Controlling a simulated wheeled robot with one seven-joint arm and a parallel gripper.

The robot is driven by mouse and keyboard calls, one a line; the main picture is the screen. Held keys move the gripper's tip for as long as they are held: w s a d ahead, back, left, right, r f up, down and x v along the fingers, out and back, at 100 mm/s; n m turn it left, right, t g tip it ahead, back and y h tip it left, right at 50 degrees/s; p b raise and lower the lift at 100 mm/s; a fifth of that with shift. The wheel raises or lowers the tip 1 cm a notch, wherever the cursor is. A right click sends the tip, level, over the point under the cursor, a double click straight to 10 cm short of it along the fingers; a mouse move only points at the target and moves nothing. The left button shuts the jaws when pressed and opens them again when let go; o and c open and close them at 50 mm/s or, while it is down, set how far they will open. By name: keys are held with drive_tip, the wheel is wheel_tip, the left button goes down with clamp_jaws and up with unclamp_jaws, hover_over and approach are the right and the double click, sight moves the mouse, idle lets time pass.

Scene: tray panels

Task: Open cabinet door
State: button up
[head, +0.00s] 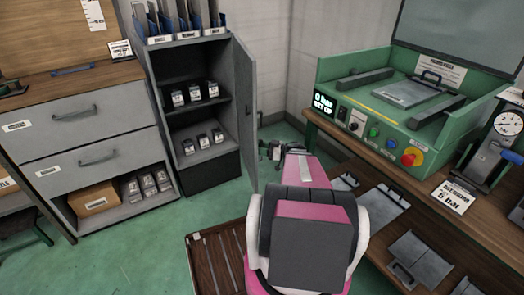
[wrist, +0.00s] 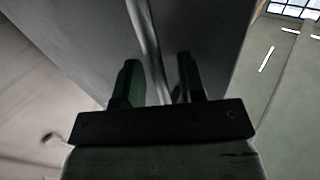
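The grey cabinet (head: 190,55) stands at the back left of the head view. Its door (head: 244,115) is swung open on the right side, and the shelves inside show. My gripper (head: 269,151) is just right of the door, on its outer side, small and partly hidden by my arm. In the wrist view the two dark fingers of my gripper (wrist: 160,80) stand apart. A pale bar (wrist: 150,45), apparently the door handle, runs between them in front of the grey door panel (wrist: 85,45). Gaps show beside the bar; contact cannot be told.
A drawer unit (head: 90,120) stands left of the cabinet. A wooden bench (head: 420,190) with a green machine (head: 400,120) stands on the right. A brown slatted tray or pallet (head: 212,262) lies low in front. Green floor (head: 130,250) is clear before the cabinet.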

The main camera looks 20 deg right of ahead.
drive_tip(key=r, duration=0.2)
drive_tip(key=a+r, duration=0.1)
drive_tip(key=r, duration=0.1)
drive_tip(key=shift+s+r, duration=0.1)
drive_tip(key=shift+s, duration=0.15)
drive_tip(key=s+a+r, duration=0.2)
drive_tip(key=a+r, duration=0.4)
drive_tip(key=a, duration=0.4)
drive_tip(key=shift+s+a, duration=0.15)
drive_tip(key=shift+a, duration=0.1)
drive_tip(key=shift+r, duration=0.1)
drive_tip(key=shift+c, duration=0.4)
